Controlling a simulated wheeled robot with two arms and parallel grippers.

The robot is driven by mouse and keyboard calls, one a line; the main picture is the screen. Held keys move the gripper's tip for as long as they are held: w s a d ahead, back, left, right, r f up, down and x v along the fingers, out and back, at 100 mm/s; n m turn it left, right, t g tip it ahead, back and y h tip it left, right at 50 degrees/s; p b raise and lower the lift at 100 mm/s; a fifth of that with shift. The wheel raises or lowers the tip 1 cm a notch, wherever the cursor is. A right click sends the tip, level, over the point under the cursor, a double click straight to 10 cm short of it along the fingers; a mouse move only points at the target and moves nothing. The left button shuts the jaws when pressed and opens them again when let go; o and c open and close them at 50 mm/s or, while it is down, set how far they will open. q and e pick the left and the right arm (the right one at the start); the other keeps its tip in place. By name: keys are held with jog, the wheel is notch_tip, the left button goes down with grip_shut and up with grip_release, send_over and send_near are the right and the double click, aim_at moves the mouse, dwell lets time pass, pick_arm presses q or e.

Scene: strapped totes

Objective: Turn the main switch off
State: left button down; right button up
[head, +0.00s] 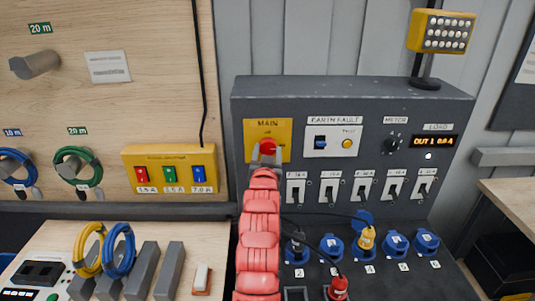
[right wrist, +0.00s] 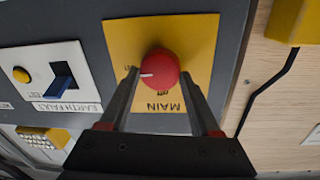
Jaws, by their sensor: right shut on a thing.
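The main switch is a red round knob (head: 268,146) on a yellow plate (head: 254,128) marked MAIN, at the upper left of the dark grey panel. In the right wrist view the knob (right wrist: 160,68) shows with its plate (right wrist: 200,32) upside down. A white mark on the knob points to the left in that view. My right gripper (head: 266,155) is at the knob, with one finger on each side of it, shut on it. The fingers (right wrist: 160,76) also show in the right wrist view. My left gripper is not in view.
An earth fault unit (head: 332,138) with a blue switch and yellow button sits right of the main switch. A load display (head: 435,142) shows lit amber text. A yellow lamp (head: 441,31) stands on top.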

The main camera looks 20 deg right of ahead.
jog(key=shift+a+f+n+b, duration=0.15)
jog(key=shift+n+b, duration=0.75)
jog(key=shift+b, duration=0.15)
jog(key=shift+n+b, duration=0.55)
jog(key=shift+n, duration=0.35)
jog(key=n+b, duration=0.1)
jog(key=n, duration=0.1)
jog(key=shift+n+t, duration=0.3)
jog(key=shift+n, duration=0.1)
jog(key=n, duration=0.2)
jog(key=shift+n, duration=0.4)
jog(key=n+p, duration=0.1)
jog(key=n, duration=0.3)
jog(key=shift+y, duration=0.3)
jog(key=shift+f+n+t+y+p, duration=0.1)
jog(key=shift+n+t+y+p, duration=0.25)
jog(key=shift+n+p, duration=1.45)
jog(key=shift+n+b, duration=0.7)
jog(key=shift+n, duration=0.2)
